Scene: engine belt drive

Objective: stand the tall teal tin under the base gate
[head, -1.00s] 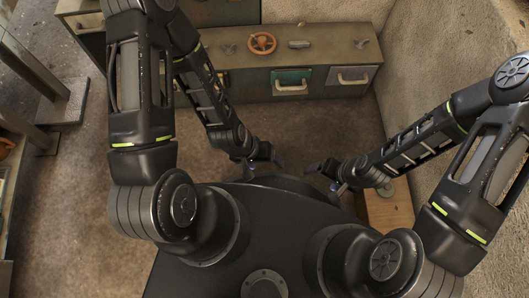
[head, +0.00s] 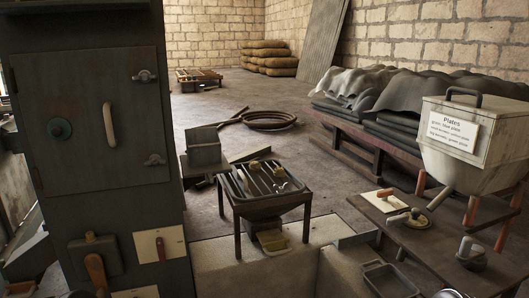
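I cannot pick out a tall teal tin in the head view. I cannot make out which part is the base gate either.
A small slatted metal table (head: 268,205) stands mid-floor by a low pale wall (head: 225,268). At right are a low dark table (head: 435,245) with hand tools, a metal tray (head: 388,280) and a lidded tub (head: 468,150) labelled "Plates". Open floor (head: 225,105) lies behind.

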